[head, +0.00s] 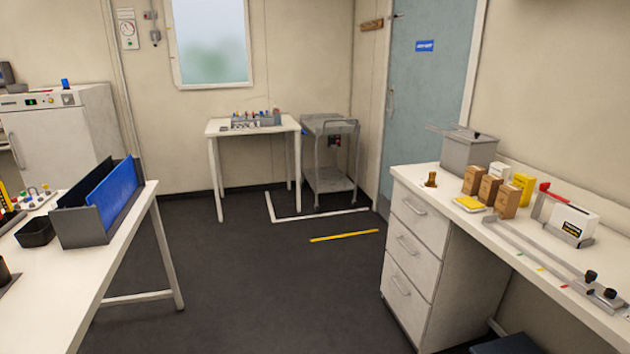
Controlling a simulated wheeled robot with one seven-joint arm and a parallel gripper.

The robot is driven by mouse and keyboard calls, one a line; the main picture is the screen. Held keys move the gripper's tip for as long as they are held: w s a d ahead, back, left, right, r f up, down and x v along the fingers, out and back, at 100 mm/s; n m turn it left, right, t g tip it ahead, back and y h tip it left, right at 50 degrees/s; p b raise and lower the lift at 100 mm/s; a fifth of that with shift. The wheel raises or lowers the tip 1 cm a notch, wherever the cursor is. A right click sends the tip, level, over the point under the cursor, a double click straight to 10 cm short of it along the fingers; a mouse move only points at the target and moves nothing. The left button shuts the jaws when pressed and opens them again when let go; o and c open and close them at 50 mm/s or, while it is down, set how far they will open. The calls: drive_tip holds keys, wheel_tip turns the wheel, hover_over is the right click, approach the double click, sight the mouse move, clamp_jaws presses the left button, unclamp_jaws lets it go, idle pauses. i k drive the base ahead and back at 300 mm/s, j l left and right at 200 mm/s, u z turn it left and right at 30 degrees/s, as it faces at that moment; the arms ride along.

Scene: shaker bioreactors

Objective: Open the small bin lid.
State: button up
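A grey box-shaped bin (468,154) stands at the far end of the right-hand counter. A flat grey lid (462,132) with a small dark knob seems to lie on its top, and a thin piece sticks out to the left. I cannot tell from here whether the lid is fully closed. I cannot be sure that this is the small bin. A dark blue flat top (506,344) of some low object shows at the bottom edge, under the counter; most of it is cut off. My gripper is not in view.
The right counter (560,290) carries small brown boxes (489,187), a yellow box (523,188) and a metal rail (540,262). A left table (120,240) holds a blue-panelled rack (100,205). A trolley (330,160) stands at the back. The dark floor between is clear.

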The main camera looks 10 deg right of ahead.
sight(471, 133)
drive_tip(key=i+j+z, duration=0.1)
drive_tip(key=i, duration=0.3)
drive_tip(key=i+j+z, duration=0.15)
drive_tip(key=i, duration=0.2)
drive_tip(key=i+j+z, duration=0.1)
drive_tip(key=i, duration=0.25)
drive_tip(key=i+j+z, duration=0.95)
drive_tip(key=i+j, duration=0.45)
drive_tip(key=j, duration=0.15)
